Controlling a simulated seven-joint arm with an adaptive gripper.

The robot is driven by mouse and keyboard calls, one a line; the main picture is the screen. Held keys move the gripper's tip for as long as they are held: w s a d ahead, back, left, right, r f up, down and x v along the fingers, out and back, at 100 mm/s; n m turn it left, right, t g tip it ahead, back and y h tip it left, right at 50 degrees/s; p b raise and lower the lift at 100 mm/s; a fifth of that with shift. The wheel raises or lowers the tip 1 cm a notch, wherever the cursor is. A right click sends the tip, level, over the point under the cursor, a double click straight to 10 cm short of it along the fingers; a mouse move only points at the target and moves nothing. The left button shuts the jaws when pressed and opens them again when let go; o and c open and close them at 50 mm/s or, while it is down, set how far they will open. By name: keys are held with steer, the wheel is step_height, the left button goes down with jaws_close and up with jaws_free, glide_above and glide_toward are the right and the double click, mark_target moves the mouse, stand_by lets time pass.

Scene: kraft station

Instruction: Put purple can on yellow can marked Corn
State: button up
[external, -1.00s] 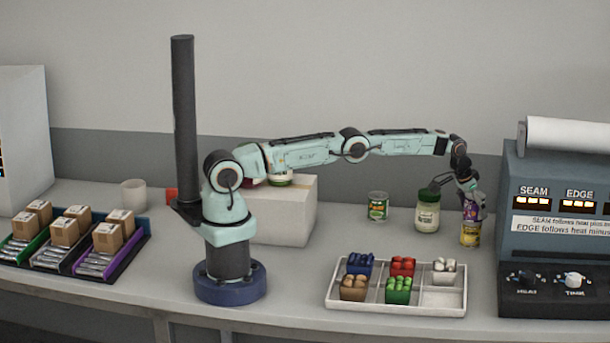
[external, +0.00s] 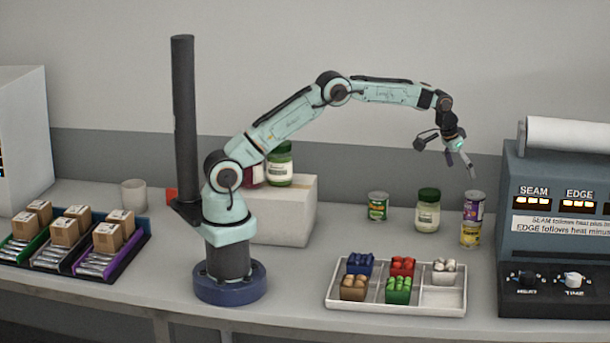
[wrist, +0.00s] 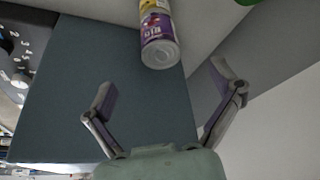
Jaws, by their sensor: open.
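The purple can (external: 474,205) stands upright on top of the yellow can (external: 470,234), to the left of the blue-grey machine. In the wrist view the purple can (wrist: 158,40) shows its top end toward the camera, with part of the yellow can (wrist: 150,6) behind it at the picture's upper edge. My gripper (external: 445,158) is open and empty, raised above and to the left of the stacked cans. Its two spread fingers also show in the wrist view (wrist: 165,92), apart from the can. The marking on the yellow can is too small to read.
A green-lidded jar (external: 427,212) and a green can (external: 378,206) stand left of the stack. A white sectioned tray (external: 443,298) lies in front. The machine (external: 560,250) stands close on the right.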

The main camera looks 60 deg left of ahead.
steer(key=s+a+r+n+g, duration=0.1)
steer(key=s+a+r, duration=0.4)
steer(key=s, duration=0.3)
steer(key=s+a+r+g, duration=0.1)
steer(key=s+a+r, duration=0.35)
steer(key=s, duration=0.45)
steer(key=s+a+f+n+g, duration=0.1)
steer(key=s+a+f, duration=0.1)
steer(key=s, duration=1.1)
steer(key=s+a+f+n+g+y, duration=0.1)
steer(key=s+a, duration=0.4)
steer(key=s, duration=0.8)
steer(key=shift+s+f+g, duration=0.3)
steer(key=shift+s+f, duration=0.1)
steer(key=shift+f, duration=0.25)
